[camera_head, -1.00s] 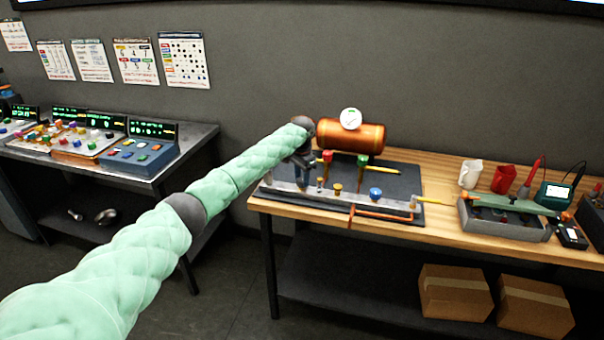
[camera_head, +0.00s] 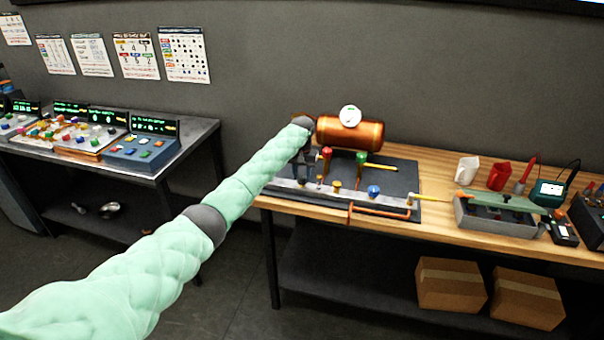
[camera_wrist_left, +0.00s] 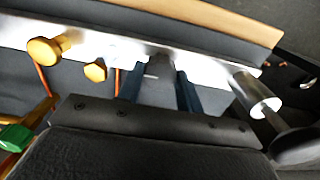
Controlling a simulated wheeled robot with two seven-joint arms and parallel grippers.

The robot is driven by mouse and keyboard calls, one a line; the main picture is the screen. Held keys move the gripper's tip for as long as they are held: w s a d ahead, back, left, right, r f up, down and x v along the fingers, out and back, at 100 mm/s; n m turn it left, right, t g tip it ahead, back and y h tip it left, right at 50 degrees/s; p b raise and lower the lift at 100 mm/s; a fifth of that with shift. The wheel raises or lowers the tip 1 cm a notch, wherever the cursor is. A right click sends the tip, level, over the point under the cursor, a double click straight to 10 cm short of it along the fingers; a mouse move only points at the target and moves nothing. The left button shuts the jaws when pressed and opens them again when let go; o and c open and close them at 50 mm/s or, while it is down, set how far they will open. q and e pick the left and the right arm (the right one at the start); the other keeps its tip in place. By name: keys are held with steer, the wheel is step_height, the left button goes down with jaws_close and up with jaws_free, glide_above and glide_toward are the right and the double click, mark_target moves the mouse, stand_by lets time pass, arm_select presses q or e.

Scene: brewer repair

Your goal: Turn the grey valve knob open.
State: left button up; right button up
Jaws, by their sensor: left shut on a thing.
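The copper and silver brewer rig stands on a dark mat on the wooden bench, with a long silver bar (camera_head: 345,192) along its front. My left gripper (camera_head: 302,178) reaches down to the bar's left end. In the left wrist view its two dark blue fingers (camera_wrist_left: 160,84) are shut on a small grey piece at the bar, most likely the grey valve knob. The fingers mostly hide that knob, so its angle cannot be told. Two brass knobs (camera_wrist_left: 48,48) and a silver cylinder (camera_wrist_left: 258,98) sit to either side of the fingers. My right gripper is not in view.
A red knob (camera_head: 327,153), a green knob (camera_head: 362,158) and a blue knob (camera_head: 374,190) stand on the rig near the gripper. The copper tank (camera_head: 352,134) with a gauge is behind. A grey tray (camera_head: 500,219) sits further right.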

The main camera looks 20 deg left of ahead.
mark_target(302, 176)
arm_select(q)
steer(key=shift+w+r, duration=0.1)
steer(key=shift+r, duration=0.05)
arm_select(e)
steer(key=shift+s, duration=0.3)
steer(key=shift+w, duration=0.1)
arm_select(q)
steer(key=o, duration=1)
steer(key=shift+r, duration=0.1)
steer(key=shift+r+b, duration=0.35)
steer(key=shift+b, duration=0.1)
step_height(302, 176, up, 6)
steer(key=shift+f+b, duration=0.2)
steer(key=shift+b, duration=1.05)
steer(key=shift+r, duration=0.55)
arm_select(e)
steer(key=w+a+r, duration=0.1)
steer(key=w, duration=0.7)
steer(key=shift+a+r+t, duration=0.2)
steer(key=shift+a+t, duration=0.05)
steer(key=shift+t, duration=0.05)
